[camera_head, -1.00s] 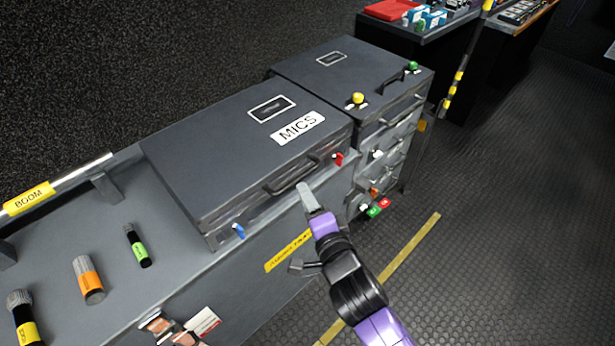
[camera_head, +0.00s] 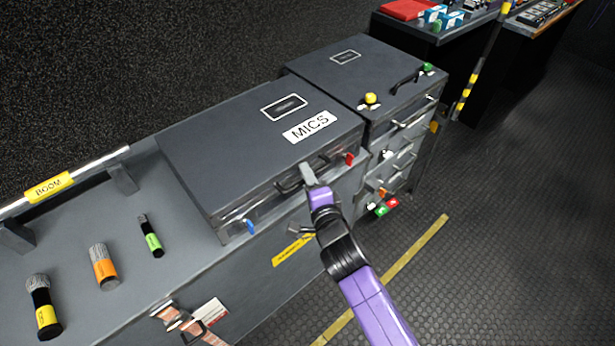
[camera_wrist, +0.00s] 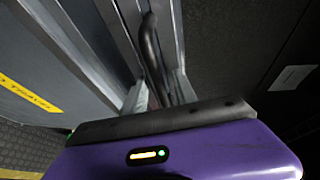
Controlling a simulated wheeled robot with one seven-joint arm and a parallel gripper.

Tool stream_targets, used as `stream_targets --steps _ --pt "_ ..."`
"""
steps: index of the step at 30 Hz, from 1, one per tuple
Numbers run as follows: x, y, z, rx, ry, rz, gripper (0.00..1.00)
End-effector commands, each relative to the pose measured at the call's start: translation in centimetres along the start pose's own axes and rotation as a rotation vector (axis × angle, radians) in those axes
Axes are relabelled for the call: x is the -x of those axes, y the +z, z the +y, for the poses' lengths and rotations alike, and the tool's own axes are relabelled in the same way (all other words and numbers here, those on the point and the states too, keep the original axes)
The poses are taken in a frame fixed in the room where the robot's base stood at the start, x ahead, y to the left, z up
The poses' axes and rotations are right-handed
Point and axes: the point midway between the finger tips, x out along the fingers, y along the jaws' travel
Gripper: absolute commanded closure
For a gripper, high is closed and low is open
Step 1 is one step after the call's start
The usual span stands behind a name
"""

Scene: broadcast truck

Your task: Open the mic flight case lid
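The mic flight case (camera_head: 240,135) is dark grey with a white MICS label (camera_head: 310,127). Its lid is shut. A dark bar handle (camera_head: 288,184) is on its front face, between a blue latch (camera_head: 249,227) and a red latch (camera_head: 349,159). My gripper (camera_head: 301,198) is at the case front by the handle's right part, fingers apart. In the wrist view the handle (camera_wrist: 151,48) runs down between the two fingers of my gripper (camera_wrist: 160,90). I cannot tell whether either finger touches it.
A second dark case (camera_head: 350,75) with yellow and green knobs stands to the right, above drawers. The floor at right is open, with a yellow line (camera_head: 395,270).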

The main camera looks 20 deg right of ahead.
Motion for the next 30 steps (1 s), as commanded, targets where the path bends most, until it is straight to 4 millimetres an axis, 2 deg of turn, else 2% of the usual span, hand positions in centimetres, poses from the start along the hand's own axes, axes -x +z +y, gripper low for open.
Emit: stream_targets --steps 4,9,30 --pt "0.01 -0.01 0.00 0.000 0.000 0.000 0.68" --pt "0.03 -0.01 -0.01 0.000 0.000 0.000 1.00" --pt "0.05 -0.03 0.04 0.000 0.001 0.000 1.00"
